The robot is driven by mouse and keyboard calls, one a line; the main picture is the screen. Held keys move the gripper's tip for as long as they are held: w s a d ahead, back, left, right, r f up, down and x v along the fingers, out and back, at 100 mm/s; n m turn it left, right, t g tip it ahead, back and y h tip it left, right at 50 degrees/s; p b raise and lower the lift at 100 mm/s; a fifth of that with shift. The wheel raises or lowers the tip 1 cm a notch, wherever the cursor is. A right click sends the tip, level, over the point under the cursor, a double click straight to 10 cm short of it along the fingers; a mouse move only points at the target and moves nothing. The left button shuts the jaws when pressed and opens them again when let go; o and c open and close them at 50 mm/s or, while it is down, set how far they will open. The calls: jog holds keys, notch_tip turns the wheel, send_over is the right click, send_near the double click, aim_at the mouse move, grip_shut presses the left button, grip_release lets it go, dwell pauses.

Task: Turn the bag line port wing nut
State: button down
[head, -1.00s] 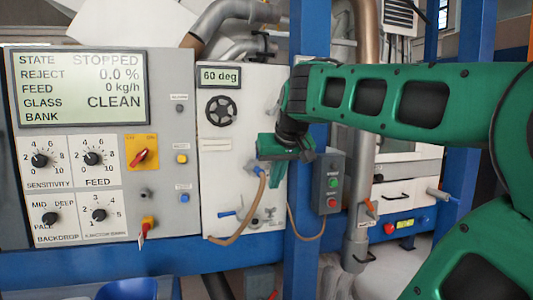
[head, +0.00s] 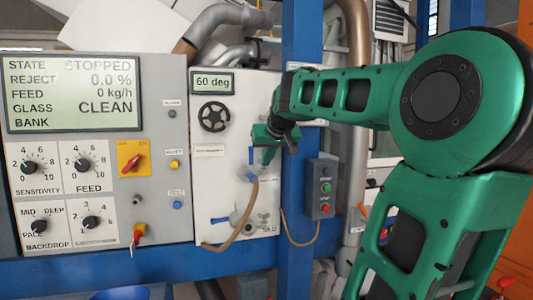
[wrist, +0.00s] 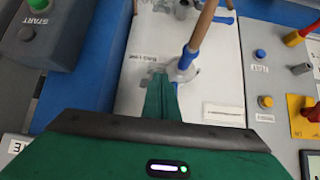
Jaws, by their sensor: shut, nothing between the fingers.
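The bag line port (wrist: 183,72) shows in the wrist view as a grey fitting with wing-like lugs beside the "BAG LINE" label. A brown hose (wrist: 203,25) with a blue end sleeve (wrist: 188,57) sits at it. I cannot clearly separate the wing nut from the fitting. My gripper (wrist: 162,82) is shut and empty, its green fingertips close beside the port's left edge. Whether they touch cannot be told.
A black handwheel (head: 214,117) and a "60 deg" display (head: 212,82) are above left on the panel. A blue post (head: 300,200) and a start/stop box (head: 322,188) stand close right. The hose loops below, near the silo port (head: 249,228).

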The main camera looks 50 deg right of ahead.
jog(key=w+d, duration=0.2)
jog(key=w, duration=0.1)
jog(key=shift+r, duration=0.15)
jog(key=shift+s, duration=0.1)
dwell(0.4)
jog(key=shift+d, duration=0.1)
